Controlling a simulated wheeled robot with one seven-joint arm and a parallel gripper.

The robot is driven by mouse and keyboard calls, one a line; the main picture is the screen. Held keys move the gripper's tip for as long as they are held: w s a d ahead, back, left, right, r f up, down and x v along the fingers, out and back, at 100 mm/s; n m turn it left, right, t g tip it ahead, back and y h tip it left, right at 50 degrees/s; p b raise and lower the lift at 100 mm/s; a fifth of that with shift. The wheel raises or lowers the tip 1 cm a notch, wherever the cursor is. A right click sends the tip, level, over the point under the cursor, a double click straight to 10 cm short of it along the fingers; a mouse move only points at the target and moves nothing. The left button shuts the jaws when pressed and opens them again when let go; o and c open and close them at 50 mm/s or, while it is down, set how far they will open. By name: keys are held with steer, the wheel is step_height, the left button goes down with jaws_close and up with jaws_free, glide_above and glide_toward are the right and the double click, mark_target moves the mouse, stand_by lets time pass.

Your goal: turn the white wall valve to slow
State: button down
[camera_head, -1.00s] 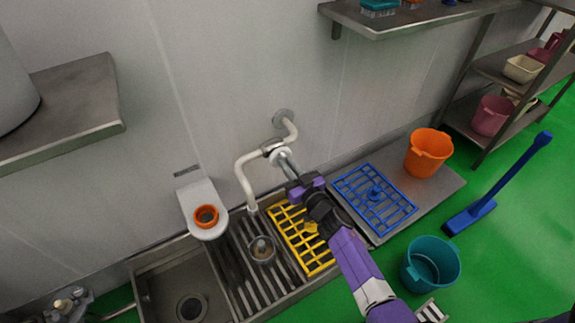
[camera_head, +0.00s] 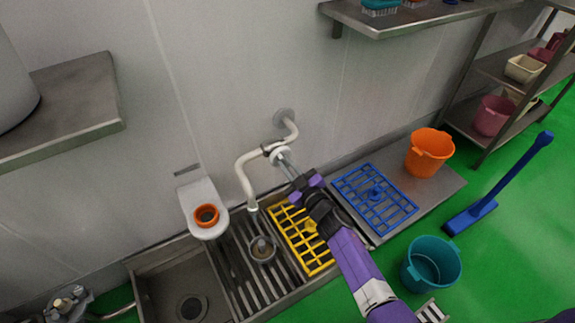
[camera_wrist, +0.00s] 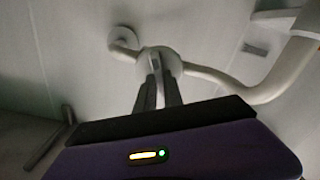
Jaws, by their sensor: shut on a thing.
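The white wall valve (camera_head: 279,155) sits on a white pipe (camera_head: 245,177) that comes out of a round wall flange (camera_head: 284,115) and bends down over the sink. My gripper (camera_head: 283,158) reaches up to the valve from the lower right. In the wrist view the fingers (camera_wrist: 156,80) are close together, with their tips at the valve's round white body (camera_wrist: 172,60). The gripper is shut on the valve's handle, which is mostly hidden by the fingers. The valve's markings cannot be read.
Below are a steel sink (camera_head: 150,275), a yellow rack (camera_head: 322,262) and a blue rack (camera_head: 395,213). An orange bucket (camera_head: 430,150) stands right of the blue rack. A white wall bracket (camera_head: 200,190) holds an orange ring left of the pipe. A steel shelf (camera_head: 400,22) hangs above right.

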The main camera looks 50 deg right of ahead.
steer(key=shift+n, duration=0.4)
steer(key=c, duration=1.5)
jaws_free()
steer(key=shift+o, duration=0.2)
steer(key=p+v, duration=0.1)
steer(key=v, duration=0.6)
steer(key=shift+s, duration=0.4)
steer(key=shift+a, duration=0.1)
